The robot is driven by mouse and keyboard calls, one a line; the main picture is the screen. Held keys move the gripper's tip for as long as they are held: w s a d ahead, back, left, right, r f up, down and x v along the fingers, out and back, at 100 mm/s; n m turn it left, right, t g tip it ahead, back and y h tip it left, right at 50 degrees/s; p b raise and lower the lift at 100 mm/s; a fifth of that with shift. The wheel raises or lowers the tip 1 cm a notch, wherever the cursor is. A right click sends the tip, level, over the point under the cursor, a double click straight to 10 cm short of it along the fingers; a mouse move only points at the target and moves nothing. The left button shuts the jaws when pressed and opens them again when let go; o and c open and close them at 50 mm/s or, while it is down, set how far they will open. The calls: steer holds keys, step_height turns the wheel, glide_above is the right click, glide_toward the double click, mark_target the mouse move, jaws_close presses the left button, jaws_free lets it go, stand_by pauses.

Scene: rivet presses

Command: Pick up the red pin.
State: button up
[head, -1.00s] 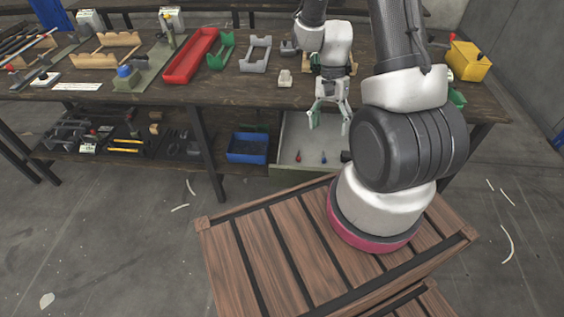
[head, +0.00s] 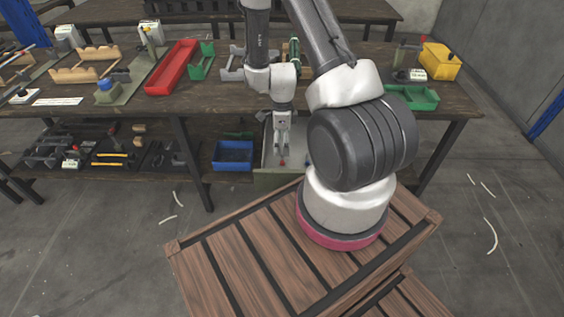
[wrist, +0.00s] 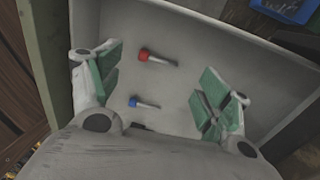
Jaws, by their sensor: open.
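The red pin (wrist: 145,56), with a red head and a pale shaft, lies on the floor of the open grey drawer (wrist: 215,42). In the head view the red pin (head: 282,163) shows just below my fingertips. A blue-headed pin (wrist: 134,102) lies in the same drawer, nearer the palm in the wrist view. My gripper (wrist: 160,86) is open and empty, pointing down over the drawer. Both pins appear between its green-padded fingers, the red one toward the far side. In the head view my gripper (head: 282,149) is above the red pin; the exact height is unclear.
The workbench (head: 340,95) edge is behind my arm. A blue bin (head: 232,155) sits on the lower shelf left of the drawer. On the bench are a red tray (head: 172,67), a green tray (head: 413,97) and a yellow box (head: 438,61). The drawer walls surround the pins.

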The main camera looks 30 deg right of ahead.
mark_target(283, 158)
steer(key=f, duration=0.4)
steer(key=shift+s+a+f, duration=0.1)
steer(key=shift+s+f, duration=0.25)
steer(key=shift+f, duration=0.05)
steer(key=shift+c, duration=0.4)
steer(key=c, duration=1.6)
